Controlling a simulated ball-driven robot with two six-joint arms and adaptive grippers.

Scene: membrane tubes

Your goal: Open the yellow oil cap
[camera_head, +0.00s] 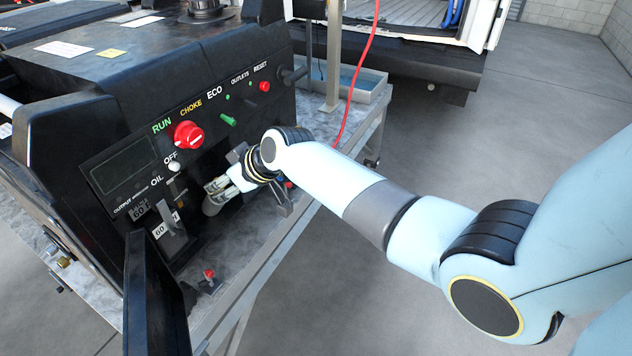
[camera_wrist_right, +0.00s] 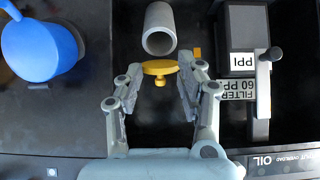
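The yellow oil cap (camera_wrist_right: 159,68) shows in the right wrist view, with a small knob on its near side. My right gripper (camera_wrist_right: 160,82) has its two fingers apart, one on each side of the cap. The fingertips are very close to the cap's edges; I cannot tell whether they touch. In the head view my right gripper (camera_head: 214,190) is low at the front of the black generator (camera_head: 110,125), and the cap is hidden there. My left gripper is not in view.
A grey cylinder (camera_wrist_right: 160,28) is just beyond the cap. A blue rounded object (camera_wrist_right: 40,50) is at the left of the wrist view. A filter box and lever (camera_wrist_right: 263,80) are at the right. A black open panel (camera_head: 150,290) stands at the front of the metal table (camera_head: 245,265).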

